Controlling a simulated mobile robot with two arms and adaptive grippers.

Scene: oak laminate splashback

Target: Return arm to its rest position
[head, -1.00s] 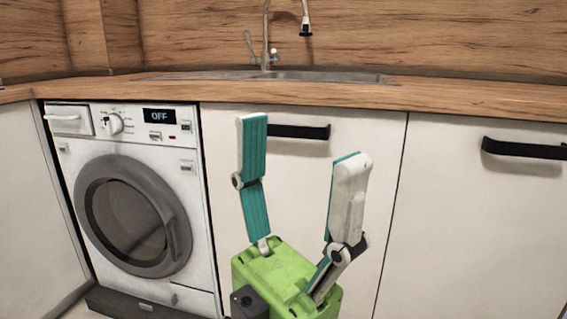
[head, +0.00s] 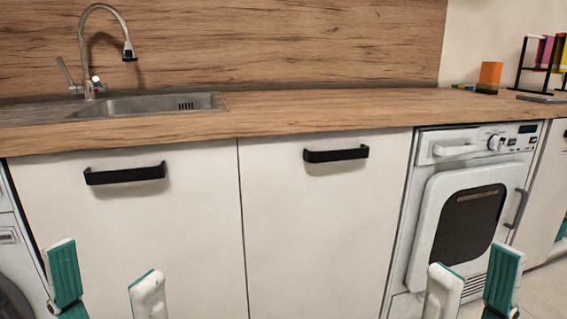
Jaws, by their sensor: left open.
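My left gripper (head: 105,265) shows at the bottom left of the head view. Its two fingers, with teal pads, stand up and apart with nothing between them. My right gripper (head: 476,262) shows at the bottom right, in front of the white dryer-like appliance (head: 408,250). Its fingers are also apart, with no object between them. Only the upper parts of both grippers are in view; the arms behind them are cut off by the lower edge.
White cabinet doors (head: 205,225) with black handles (head: 336,154) lie ahead. The wooden worktop (head: 330,112) holds a sink (head: 150,103) with a tap (head: 128,45), an orange block (head: 489,76) and a black rack (head: 521,68). Part of a washing machine (head: 15,250) shows far left.

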